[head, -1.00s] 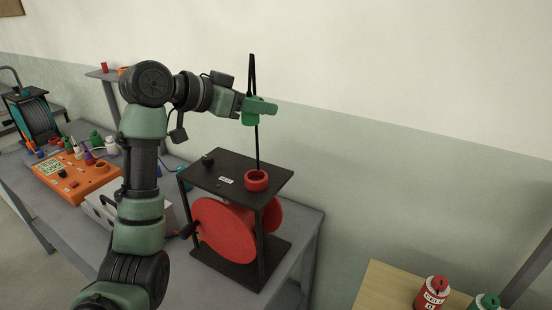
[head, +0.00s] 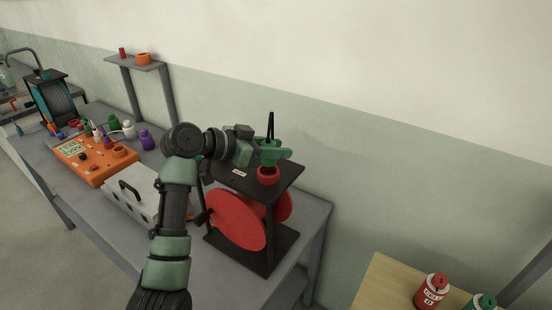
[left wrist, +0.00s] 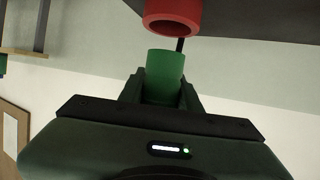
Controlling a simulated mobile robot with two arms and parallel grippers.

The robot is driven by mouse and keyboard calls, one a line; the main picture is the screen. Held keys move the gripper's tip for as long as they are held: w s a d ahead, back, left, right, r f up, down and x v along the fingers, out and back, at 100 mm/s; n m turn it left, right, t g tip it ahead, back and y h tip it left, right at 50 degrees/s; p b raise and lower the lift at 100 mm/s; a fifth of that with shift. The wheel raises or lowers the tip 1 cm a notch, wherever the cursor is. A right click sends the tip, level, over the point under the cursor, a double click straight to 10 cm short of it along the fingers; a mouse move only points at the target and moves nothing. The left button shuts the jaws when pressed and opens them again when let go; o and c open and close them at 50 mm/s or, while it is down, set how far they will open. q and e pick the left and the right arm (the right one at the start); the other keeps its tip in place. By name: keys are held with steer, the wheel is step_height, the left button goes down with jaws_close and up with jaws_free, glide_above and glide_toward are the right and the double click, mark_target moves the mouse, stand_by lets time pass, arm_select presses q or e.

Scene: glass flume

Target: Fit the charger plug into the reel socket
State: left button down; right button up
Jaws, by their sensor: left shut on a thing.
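The charger plug (head: 268,158) is a green cylinder with a black cable looping up above it. My left gripper (head: 278,152) is shut on it, just above the reel socket (head: 268,176), a red ring on the top plate of the reel stand. In the left wrist view the plug (left wrist: 165,75) sits between my fingers (left wrist: 160,92). The red socket (left wrist: 172,16) is close to the plug's end there, with a small gap between them. A thin black strand shows beside the plug in that gap. My right gripper is not in view.
The black reel stand (head: 285,176) with a red drum (head: 238,221) stands on a grey bench (head: 316,212). A grey case (head: 135,193) and an orange instrument (head: 92,165) lie left of it. Red and green bottles (head: 431,291) stand on a wooden table at lower right.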

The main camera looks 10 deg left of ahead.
mark_target(276, 167)
arm_select(q)
step_height(276, 167, down, 4)
steer(key=shift+r+p, duration=0.15)
steer(key=shift+p, duration=0.35)
steer(key=shift+f, duration=0.25)
steer(key=shift+f, duration=0.2)
steer(key=c, duration=1)
jaws_free()
steer(key=shift+r, duration=0.1)
